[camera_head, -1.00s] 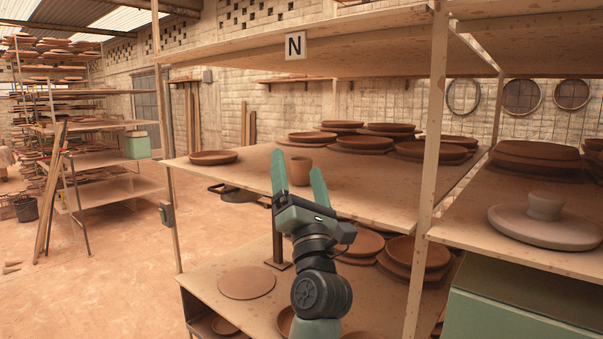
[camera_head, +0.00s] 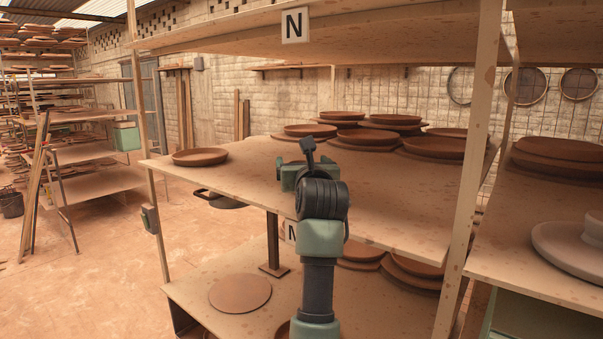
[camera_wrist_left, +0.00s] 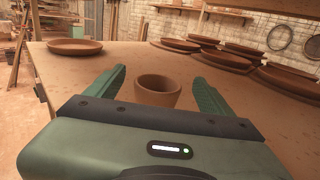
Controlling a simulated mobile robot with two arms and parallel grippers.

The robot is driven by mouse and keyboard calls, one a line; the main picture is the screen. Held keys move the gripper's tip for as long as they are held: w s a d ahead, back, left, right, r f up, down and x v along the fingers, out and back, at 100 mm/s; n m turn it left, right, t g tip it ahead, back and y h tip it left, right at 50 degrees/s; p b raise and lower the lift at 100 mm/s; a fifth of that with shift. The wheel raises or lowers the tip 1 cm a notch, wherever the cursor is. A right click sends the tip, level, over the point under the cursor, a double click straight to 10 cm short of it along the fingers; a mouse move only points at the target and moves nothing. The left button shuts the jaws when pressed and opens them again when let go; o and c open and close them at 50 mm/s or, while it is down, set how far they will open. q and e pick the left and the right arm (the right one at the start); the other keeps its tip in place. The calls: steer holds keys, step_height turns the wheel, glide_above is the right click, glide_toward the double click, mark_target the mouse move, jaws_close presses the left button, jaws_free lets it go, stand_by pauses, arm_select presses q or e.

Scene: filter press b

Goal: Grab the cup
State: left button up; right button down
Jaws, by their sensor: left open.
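The cup (camera_wrist_left: 158,92) is a small brown clay cup standing upright on the shelf board. In the left wrist view it sits between the two green fingers of my left gripper (camera_wrist_left: 158,80), with a gap on each side. The gripper is open and holds nothing. In the head view my left gripper (camera_head: 307,172) is over the middle shelf (camera_head: 400,205), seen from behind; my own wrist hides the fingers and most or all of the cup. My right gripper is in neither view.
Several clay plates lie behind on the shelf, such as a front one (camera_head: 433,148), and a single plate (camera_head: 200,156) lies at the left. A wooden post (camera_head: 470,170) stands at the right. An upper shelf (camera_head: 400,50) hangs above. The board around the cup is bare.

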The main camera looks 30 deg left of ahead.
arm_select(q)
steer(key=shift+w+a+r+p, duration=0.15)
steer(key=shift+w+a+p, duration=0.15)
steer(key=shift+p, duration=0.2)
steer(key=shift+w+a+f+p, duration=0.25)
steer(key=shift+w+a+p, duration=0.25)
steer(key=shift+w+a, duration=0.15)
steer(key=shift+w+a+f+p, duration=0.25)
steer(key=shift+w+a+p, duration=0.25)
steer(key=shift+w, duration=0.1)
steer(key=shift+w+a+f, duration=0.35)
steer(key=shift+w+a, duration=0.3)
steer(key=shift+w, duration=0.05)
steer(key=shift+s+d+r, duration=0.1)
steer(key=shift+d, duration=0.15)
steer(key=shift+c, duration=0.6)
steer(key=c, duration=1.3)
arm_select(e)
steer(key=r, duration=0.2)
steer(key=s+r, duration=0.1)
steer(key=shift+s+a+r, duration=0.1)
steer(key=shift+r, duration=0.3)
